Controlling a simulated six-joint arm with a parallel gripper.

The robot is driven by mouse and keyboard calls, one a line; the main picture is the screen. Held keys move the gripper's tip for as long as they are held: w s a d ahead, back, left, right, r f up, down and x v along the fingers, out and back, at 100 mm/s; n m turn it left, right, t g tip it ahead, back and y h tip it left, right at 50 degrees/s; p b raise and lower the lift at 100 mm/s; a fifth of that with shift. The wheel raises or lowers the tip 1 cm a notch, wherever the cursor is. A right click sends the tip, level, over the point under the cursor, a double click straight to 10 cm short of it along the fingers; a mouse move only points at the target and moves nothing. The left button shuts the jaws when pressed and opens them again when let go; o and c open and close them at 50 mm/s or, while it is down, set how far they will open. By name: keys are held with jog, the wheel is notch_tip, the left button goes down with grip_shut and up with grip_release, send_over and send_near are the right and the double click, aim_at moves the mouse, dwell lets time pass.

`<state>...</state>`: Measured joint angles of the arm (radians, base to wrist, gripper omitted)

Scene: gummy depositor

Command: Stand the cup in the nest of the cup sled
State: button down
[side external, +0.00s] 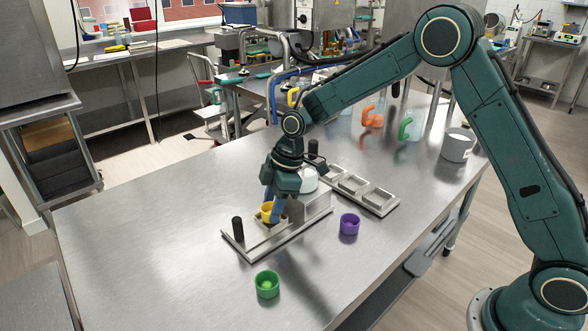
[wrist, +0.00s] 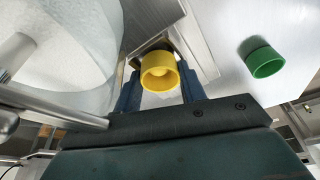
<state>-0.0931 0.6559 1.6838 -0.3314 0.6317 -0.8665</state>
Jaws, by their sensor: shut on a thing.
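The yellow cup (side external: 267,211) is between the blue fingers of my gripper (side external: 272,214), which is shut on it. The cup sled (side external: 297,228) is a metal plate with an upright black handle at its left end. The cup is over the left part of the sled, near the nest, and looks upright. In the wrist view the yellow cup (wrist: 159,70) shows its open mouth, with the sled (wrist: 198,38) and a dark square edge behind it. The cup and fingers hide most of the nest, and I cannot tell whether the cup's base touches it.
A green cup (side external: 267,284) stands in front of the sled, and a purple cup (side external: 349,223) stands to its right. A metal tray with square openings (side external: 378,207) lies behind. A white container (side external: 309,180) is close behind my gripper. The table's left part is clear.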

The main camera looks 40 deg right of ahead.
jog(key=shift+f, duration=0.2)
jog(key=shift+r, duration=0.15)
jog(key=shift+r, duration=0.5)
jog(key=shift+f, duration=0.55)
dwell(3.1)
jog(key=shift+r, duration=0.5)
jog(key=shift+f, duration=0.7)
dwell(0.9)
jog(key=shift+r, duration=0.25)
